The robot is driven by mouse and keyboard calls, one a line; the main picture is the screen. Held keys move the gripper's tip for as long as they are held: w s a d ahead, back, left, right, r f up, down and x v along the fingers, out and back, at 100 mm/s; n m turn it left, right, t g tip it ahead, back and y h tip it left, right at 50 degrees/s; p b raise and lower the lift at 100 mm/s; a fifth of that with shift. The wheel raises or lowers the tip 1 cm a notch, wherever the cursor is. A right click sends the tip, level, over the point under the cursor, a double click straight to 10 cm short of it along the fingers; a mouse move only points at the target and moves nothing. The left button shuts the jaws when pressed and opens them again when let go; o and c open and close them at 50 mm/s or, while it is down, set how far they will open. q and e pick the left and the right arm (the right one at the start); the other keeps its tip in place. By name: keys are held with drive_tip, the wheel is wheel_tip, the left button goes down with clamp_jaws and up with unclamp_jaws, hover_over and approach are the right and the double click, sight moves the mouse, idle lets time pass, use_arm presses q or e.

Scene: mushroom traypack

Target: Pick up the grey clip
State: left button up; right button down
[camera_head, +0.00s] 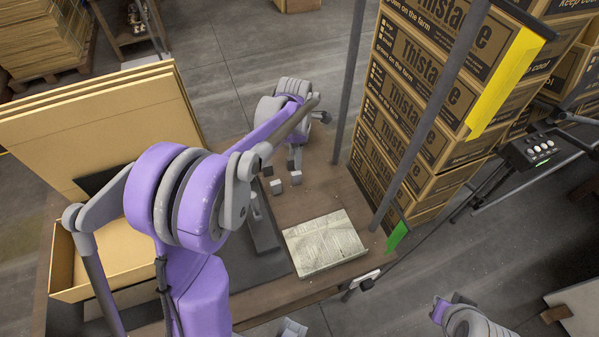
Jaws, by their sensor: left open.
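My left arm (175,200) comes in from the lower left, reaches over the bench and bends down. My left gripper (286,181) points down over the brown bench top, open, with its two grey fingertips apart. I see nothing clearly between the fingertips. I cannot make out the grey clip for sure; it may be small or hidden by my arm. A small grey piece (256,208) shows by the dark device, but I cannot tell what it is. My right gripper cannot be made out.
The brown bench (310,203) holds a printed pale sheet or pad (324,243) and a dark flat device (265,235). Stacked cartons (405,125) and grey posts (347,80) stand right. Large cardboard sheets (90,120) and an open box (110,262) are left.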

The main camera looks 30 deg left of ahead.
sight(296, 173)
use_arm(q)
drive_tip(key=f, duration=0.4)
drive_tip(key=shift+s, duration=0.2)
drive_tip(key=shift+d+f, duration=0.2)
drive_tip(key=shift+f, duration=2.7)
clamp_jaws()
